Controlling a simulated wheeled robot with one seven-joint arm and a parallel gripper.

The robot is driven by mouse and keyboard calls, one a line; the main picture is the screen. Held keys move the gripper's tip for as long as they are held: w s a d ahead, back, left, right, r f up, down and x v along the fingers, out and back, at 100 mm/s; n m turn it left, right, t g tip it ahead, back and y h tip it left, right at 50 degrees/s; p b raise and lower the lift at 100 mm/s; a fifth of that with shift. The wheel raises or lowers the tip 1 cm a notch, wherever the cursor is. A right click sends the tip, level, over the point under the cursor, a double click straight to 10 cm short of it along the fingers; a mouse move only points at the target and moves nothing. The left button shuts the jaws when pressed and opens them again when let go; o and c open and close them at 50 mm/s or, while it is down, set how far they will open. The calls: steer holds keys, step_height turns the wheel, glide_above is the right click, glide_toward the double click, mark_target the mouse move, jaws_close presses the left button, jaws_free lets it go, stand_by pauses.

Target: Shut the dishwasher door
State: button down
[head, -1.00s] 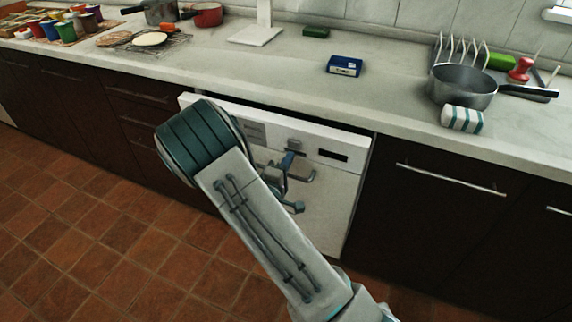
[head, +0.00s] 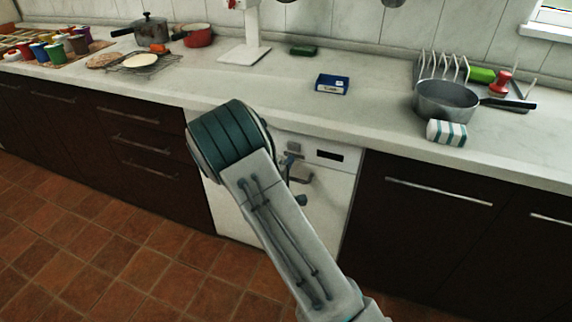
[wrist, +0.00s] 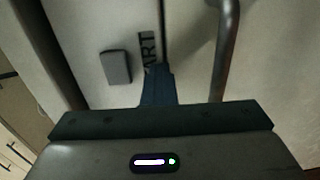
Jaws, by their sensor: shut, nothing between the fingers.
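The white dishwasher door (head: 328,190) stands upright under the counter, about flush with the dark cabinet fronts, with no clear gap along its top edge. It has a dark display and a grey bar handle. My gripper (head: 291,162) is in front of the door's upper part, partly hidden behind my arm. In the wrist view my shut, empty fingers (wrist: 157,85) point at the door panel (wrist: 90,35), beside a grey button and dark lettering. The bar handle (wrist: 226,50) is to their right, apart from them. I cannot tell whether the fingertips touch the panel.
Dark cabinets (head: 430,225) flank the dishwasher. The tiled floor (head: 110,245) at left is clear.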

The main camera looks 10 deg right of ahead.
steer(key=shift+w+d+r, duration=0.2)
steer(key=shift+w+r, duration=0.3)
steer(key=shift+r, duration=0.1)
steer(key=f+v, duration=0.2)
steer(key=v, duration=1.3)
steer(key=s+d+r+m+g+h+p, duration=0.1)
steer(key=s+d+r+m+g+p, duration=0.8)
steer(key=s+d+r+g, duration=0.7)
steer(key=s+a+r+m+t+y+p, duration=0.1)
steer(key=s+a+r+t+y+p, duration=0.1)
steer(key=r, duration=0.5)
steer(key=s+a+r+m+t+y+p, duration=0.1)
steer(key=s+a+r+y+p, duration=0.3)
steer(key=a+r+y+p, duration=0.2)
step_height(320, 180, up, 2)
steer(key=shift+s+r+m+t+y, duration=0.1)
steer(key=shift+s+m+t+y, duration=0.25)
steer(key=shift+y, duration=0.85)
steer(key=shift+w+a, duration=0.1)
steer(key=shift+w, duration=0.05)
